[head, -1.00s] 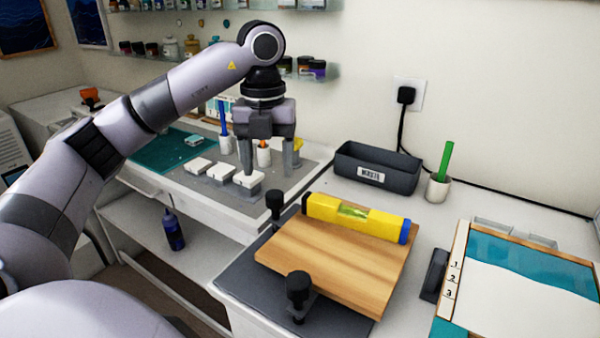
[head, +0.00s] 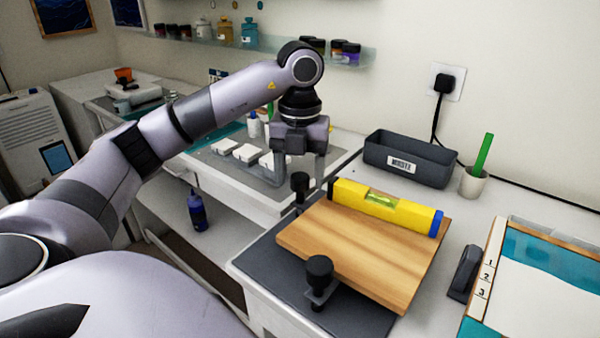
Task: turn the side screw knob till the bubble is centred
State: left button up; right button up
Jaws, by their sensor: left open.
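A wooden board (head: 365,254) lies on a dark base plate (head: 262,262) on the bench. A yellow spirit level (head: 350,193) with a green vial (head: 381,199) and a blue end lies along its back edge; the bubble is too small to place. Two black screw knobs stand at the board's left side: a back knob (head: 299,181) and a front knob (head: 319,269). My left gripper (head: 300,180) is open, pointing down, with its fingers on either side of the back knob in the picture; I cannot tell whether they touch it. My right gripper is not in view.
A framed teal-and-white panel (head: 545,285) and a black block (head: 464,272) lie to the right. White blocks (head: 247,153) sit on a mat behind left.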

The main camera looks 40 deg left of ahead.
pick_arm(q)
jog(key=c, duration=1)
jog(key=shift+c, duration=0.2)
jog(key=shift+m, duration=0.4)
jog(key=shift+r+m+p, duration=0.1)
jog(key=shift+m+p, duration=0.2)
jog(key=shift+m, duration=0.3)
jog(key=m, duration=0.3)
jog(key=shift+p, duration=0.4)
jog(key=m, duration=0.6)
jog(key=shift+m+p, duration=0.3)
jog(key=shift+p, duration=0.05)
